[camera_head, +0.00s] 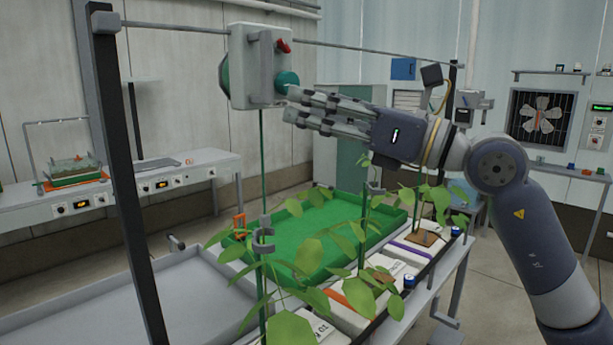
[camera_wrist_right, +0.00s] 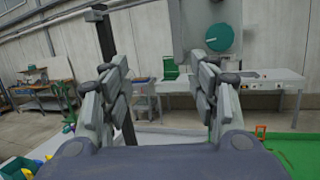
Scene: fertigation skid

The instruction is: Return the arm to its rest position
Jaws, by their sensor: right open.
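My right arm (camera_head: 545,230) comes in from the right in the head view and is raised above the bench. Its gripper (camera_head: 292,106) points left, with its fingertips close to a grey box (camera_head: 258,65) that hangs on a horizontal wire. I cannot tell whether a fingertip touches the box. My left gripper is not in view.
Leafy plants (camera_head: 365,225) stand below the right arm, along white slabs. A green tray (camera_head: 330,235) and a grey tray (camera_head: 175,300) lie on the bench. A dark post (camera_head: 125,180) stands at left. Open air lies above the green tray.

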